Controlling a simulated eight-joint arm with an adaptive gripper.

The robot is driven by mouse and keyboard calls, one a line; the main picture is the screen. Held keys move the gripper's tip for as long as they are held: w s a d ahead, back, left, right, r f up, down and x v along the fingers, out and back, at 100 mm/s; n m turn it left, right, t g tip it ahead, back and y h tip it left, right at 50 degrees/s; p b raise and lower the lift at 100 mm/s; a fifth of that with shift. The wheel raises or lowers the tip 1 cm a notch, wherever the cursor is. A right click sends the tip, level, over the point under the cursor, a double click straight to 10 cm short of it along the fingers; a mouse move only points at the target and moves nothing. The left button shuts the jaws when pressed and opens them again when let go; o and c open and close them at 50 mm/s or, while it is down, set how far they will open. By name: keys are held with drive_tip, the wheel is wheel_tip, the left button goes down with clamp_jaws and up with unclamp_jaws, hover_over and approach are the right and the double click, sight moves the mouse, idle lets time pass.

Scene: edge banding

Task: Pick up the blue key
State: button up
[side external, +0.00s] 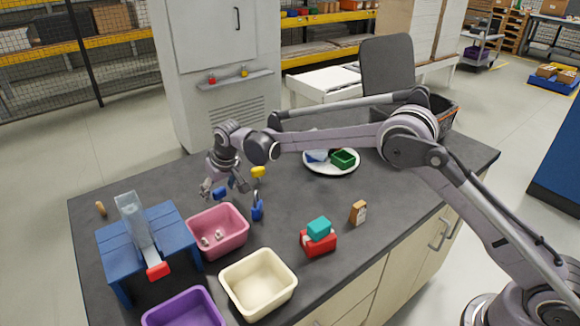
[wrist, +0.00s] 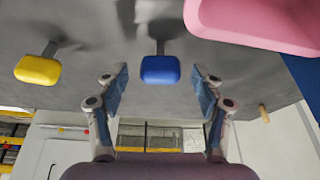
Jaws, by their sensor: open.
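The blue key (wrist: 160,69) lies on the dark grey worktop, its blue head toward my gripper and its dark shaft pointing away. Nothing is held between the fingers. I cannot tell the exact height gap to the key.
A yellow key (side external: 258,172) lies nearby. A blue stand (side external: 175,233), a cream bin (side external: 286,297) and a purple bin (side external: 205,302) stand in front. The worktop's middle right has free room.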

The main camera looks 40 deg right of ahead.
drive_tip(key=shift+w+f, duration=0.15)
drive_tip(key=shift+f, duration=0.2)
drive_tip(key=c, duration=1.2)
drive_tip(key=shift+r, duration=0.1)
